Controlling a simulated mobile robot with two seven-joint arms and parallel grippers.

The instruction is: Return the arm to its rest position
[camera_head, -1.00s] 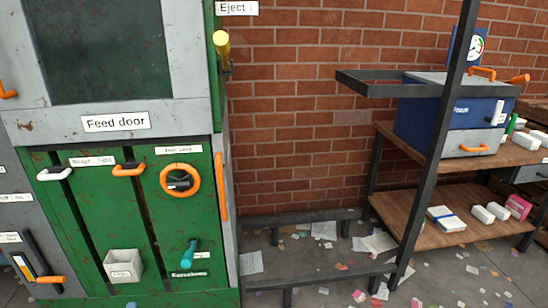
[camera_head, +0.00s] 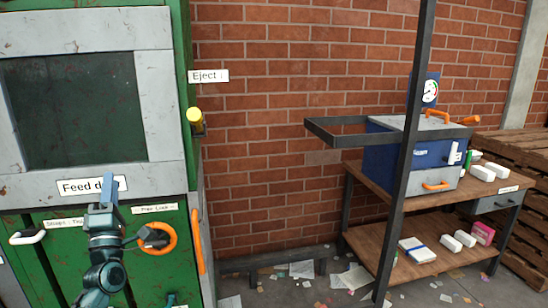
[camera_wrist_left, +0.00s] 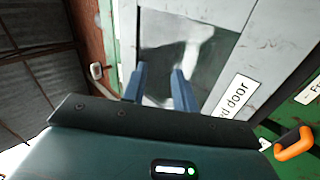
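My left gripper (camera_head: 107,188) is raised in front of the green machine at the left of the head view. It covers part of the "Feed door" label (camera_head: 76,187) and sits left of the orange ring handle (camera_head: 172,238). In the left wrist view its two blue fingers (camera_wrist_left: 157,78) are apart with nothing between them. They point at the machine's dark window (camera_wrist_left: 190,50), which also shows in the head view (camera_head: 75,110). My right gripper is not in view.
A dark post (camera_head: 408,150) with a frame (camera_head: 340,132) stands before a wooden bench (camera_head: 350,172) bearing a blue box (camera_head: 425,152). Papers litter the floor.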

